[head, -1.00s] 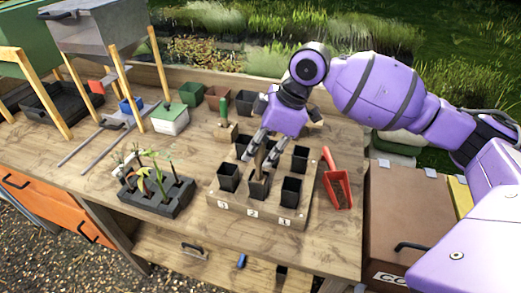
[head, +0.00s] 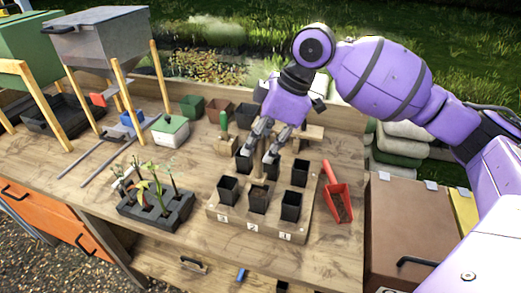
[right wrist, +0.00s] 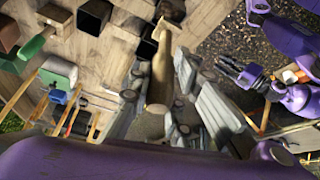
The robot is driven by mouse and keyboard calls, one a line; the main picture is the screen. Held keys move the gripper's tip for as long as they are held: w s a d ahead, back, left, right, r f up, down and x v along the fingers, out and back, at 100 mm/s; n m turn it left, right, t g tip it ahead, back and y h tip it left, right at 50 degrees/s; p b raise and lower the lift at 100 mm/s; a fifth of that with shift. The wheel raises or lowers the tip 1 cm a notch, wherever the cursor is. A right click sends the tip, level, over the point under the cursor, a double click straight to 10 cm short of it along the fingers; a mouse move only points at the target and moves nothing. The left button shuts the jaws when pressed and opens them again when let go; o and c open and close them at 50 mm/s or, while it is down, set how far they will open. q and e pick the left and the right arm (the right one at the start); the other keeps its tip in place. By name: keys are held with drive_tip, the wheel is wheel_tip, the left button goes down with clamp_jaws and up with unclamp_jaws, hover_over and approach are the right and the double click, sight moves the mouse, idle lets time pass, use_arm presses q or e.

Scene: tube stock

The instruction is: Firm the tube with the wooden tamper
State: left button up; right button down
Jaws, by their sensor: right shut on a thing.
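My right gripper (head: 263,148) is over the back row of a wooden rack (head: 240,222). It is shut on the wooden tamper (right wrist: 162,72), which runs between the fingers in the right wrist view. The front row of black tubes stands at labels 3, 2 and 1. The front middle tube (head: 258,203), at label 2, has brown fill at its top. The tamper is clear of this tube. Another purple gripper, which I take as my left (right wrist: 238,73), shows at right in the right wrist view; its jaw state is unclear.
A red scoop (head: 338,195) with dark soil lies right of the rack. A dark tray of seedlings (head: 158,222) stands left. A green-handled tool (head: 224,124) stands in a wooden block behind. A hopper on wooden legs (head: 105,40) is at back left.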

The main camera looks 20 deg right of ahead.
drive_tip(key=shift+r, duration=2.35)
